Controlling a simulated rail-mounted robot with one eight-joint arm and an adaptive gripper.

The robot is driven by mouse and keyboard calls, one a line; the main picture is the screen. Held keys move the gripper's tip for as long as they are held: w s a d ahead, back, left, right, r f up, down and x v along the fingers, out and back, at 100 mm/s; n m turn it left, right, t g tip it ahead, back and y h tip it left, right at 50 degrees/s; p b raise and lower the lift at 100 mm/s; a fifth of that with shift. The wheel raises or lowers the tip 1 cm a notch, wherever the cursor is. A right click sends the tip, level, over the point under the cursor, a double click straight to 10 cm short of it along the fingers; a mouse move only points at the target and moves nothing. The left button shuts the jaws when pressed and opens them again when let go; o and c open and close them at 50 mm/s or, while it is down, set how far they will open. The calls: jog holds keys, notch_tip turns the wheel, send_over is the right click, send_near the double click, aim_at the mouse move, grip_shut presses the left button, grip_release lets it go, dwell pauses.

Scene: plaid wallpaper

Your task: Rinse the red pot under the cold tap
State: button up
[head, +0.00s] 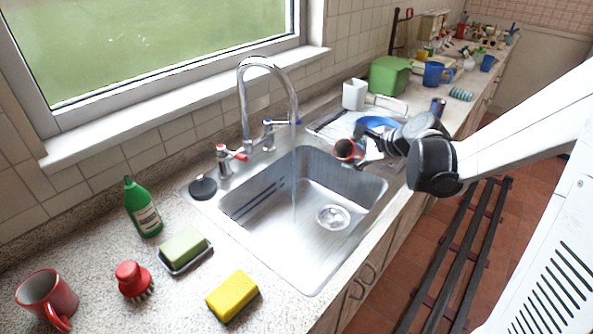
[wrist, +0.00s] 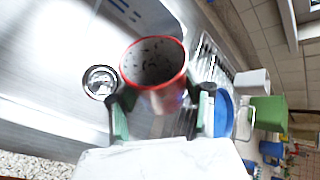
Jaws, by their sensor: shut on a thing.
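The red pot (head: 344,150) is held above the right side of the sink basin (head: 262,235), to the right of the water stream and apart from it. In the wrist view the pot (wrist: 172,95) shows a red rim and a grey inside with dark specks. My gripper (head: 368,152) is shut on it, with a finger on either side in the wrist view (wrist: 163,108). A thin stream of water (head: 294,180) falls from the chrome spout (head: 243,92) into the basin. The blue-marked tap (head: 268,130) and red-marked tap (head: 226,160) stand behind the basin.
A green bottle (head: 143,208), red brush (head: 131,280), green soap block (head: 183,245), yellow sponge (head: 232,295) and red mug (head: 47,298) stand at left. A black plug (head: 203,188) lies by the taps. A rack with a blue dish (head: 375,122) is at right.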

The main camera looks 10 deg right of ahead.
jog(key=s+d, duration=0.1)
jog(key=d, duration=0.6)
jog(key=shift+s+d+b, duration=0.2)
jog(key=shift+s+b, duration=0.05)
jog(key=shift+b, duration=0.15)
dwell(1.1)
jog(key=a+f+m+h, duration=0.2)
jog(key=a+f, duration=0.1)
jog(key=a, duration=0.5)
jog(key=s+a+f+m+t+h, duration=0.1)
jog(key=a+f+m+h, duration=0.1)
jog(key=a, duration=0.6)
jog(key=shift+s+a+f+m+h, duration=0.3)
jog(key=shift+f+m, duration=0.3)
jog(key=shift+f, duration=0.45)
